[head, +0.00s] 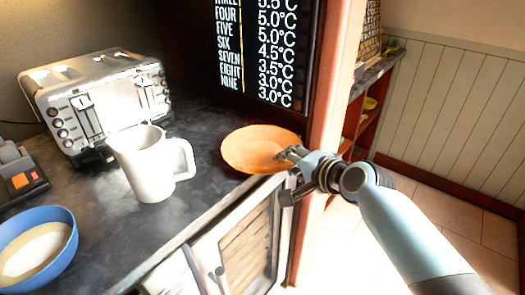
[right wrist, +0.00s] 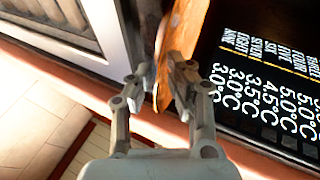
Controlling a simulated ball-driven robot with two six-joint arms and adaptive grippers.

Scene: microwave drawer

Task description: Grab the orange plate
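The orange plate (head: 250,145) is at the right end of the dark counter, near its front corner. I cannot tell whether it rests flat or is slightly raised. My right gripper (head: 285,154) reaches in from the right at the plate's right rim. In the right wrist view, the rim of the plate (right wrist: 180,35) runs between the two fingers of the right gripper (right wrist: 163,85), which are drawn in close on either side of it. My left gripper is not in view.
A white mug (head: 148,165) stands left of the plate, in front of a metal toaster (head: 95,100). A blue bowl (head: 40,245) is at the lower left. A black menu board (head: 265,50) rises behind the plate. Open floor (head: 420,200) lies to the right.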

